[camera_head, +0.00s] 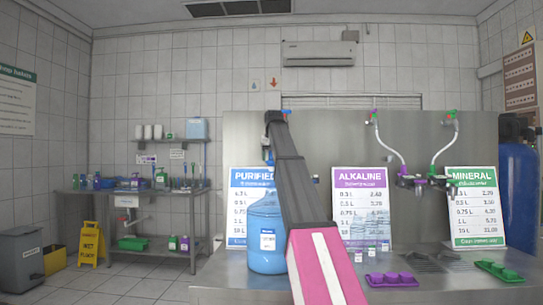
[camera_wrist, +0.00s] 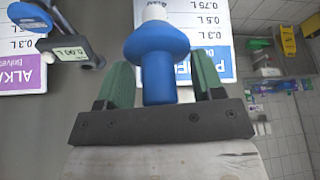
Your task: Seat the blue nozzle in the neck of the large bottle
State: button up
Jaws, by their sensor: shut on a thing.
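The blue nozzle (camera_wrist: 157,60) stands between the two green finger pads of my gripper (camera_wrist: 163,82) in the wrist view. It has a wide blue flange, a narrower blue stem and a white tip at the picture's top edge. My gripper is shut on it. The large bottle (camera_head: 266,236) is pale blue with a white label and stands upright on the steel counter in the head view. My gripper end is at about (camera_head: 268,155), above the bottle, partly hidden by my arm. The bottle's neck is hard to make out. The wrist view does not clearly show the bottle.
The steel counter (camera_head: 215,278) carries a purple tray (camera_head: 391,280), a green tray (camera_head: 498,271) and small bottles. Purified, alkaline (camera_head: 361,205) and mineral (camera_head: 475,205) signs stand against the steel back panel. Hoses and taps hang at right. A side bench stands at left.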

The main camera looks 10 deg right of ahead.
aim_at(272, 169)
jog(key=shift+f, duration=2.9)
jog(key=shift+f, duration=0.45)
jog(key=shift+f, duration=0.95)
jog(key=shift+f, duration=0.1)
jog(key=shift+f, duration=0.35)
jog(key=o, duration=1.2)
